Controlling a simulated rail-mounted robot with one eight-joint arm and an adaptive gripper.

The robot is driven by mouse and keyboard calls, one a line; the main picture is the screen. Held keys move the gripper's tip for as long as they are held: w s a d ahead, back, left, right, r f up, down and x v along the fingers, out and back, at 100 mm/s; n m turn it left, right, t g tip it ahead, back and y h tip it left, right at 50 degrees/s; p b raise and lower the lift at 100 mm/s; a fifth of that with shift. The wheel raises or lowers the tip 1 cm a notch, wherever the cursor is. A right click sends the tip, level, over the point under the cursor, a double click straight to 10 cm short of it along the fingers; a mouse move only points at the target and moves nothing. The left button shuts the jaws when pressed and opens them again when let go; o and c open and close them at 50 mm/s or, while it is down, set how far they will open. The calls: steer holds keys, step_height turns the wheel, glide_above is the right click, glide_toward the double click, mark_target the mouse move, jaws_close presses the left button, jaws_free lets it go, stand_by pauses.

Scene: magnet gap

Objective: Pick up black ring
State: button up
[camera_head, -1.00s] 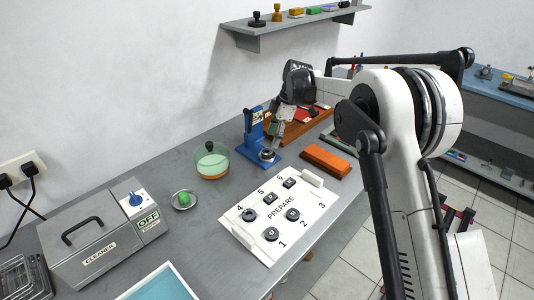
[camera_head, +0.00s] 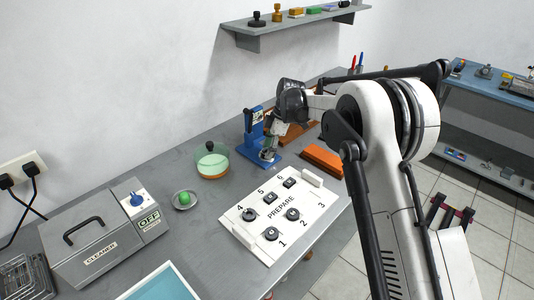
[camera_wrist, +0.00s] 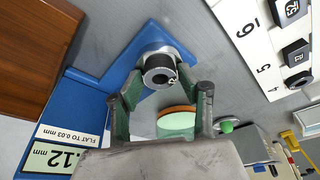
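A black ring (camera_wrist: 158,76) sits on a round metal seat on the foot of the blue gauge stand (camera_wrist: 117,77). In the head view the blue stand (camera_head: 253,128) is at the back of the bench, and my gripper largely covers the ring. My gripper (camera_wrist: 163,92) is open, with its green-padded fingers spread to either side of the ring in the wrist view. I cannot tell whether a finger touches it. In the head view my gripper (camera_head: 269,151) is low at the front of the stand.
A green-filled glass dish (camera_head: 211,163) stands left of the stand, and an orange block (camera_head: 323,160) lies right of it. The white PREPARE board (camera_head: 262,238) with several dark parts is in front. A grey cleaner box (camera_head: 103,232) is at left.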

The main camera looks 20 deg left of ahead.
steer(key=c, duration=0.8)
steer(key=shift+r, duration=0.1)
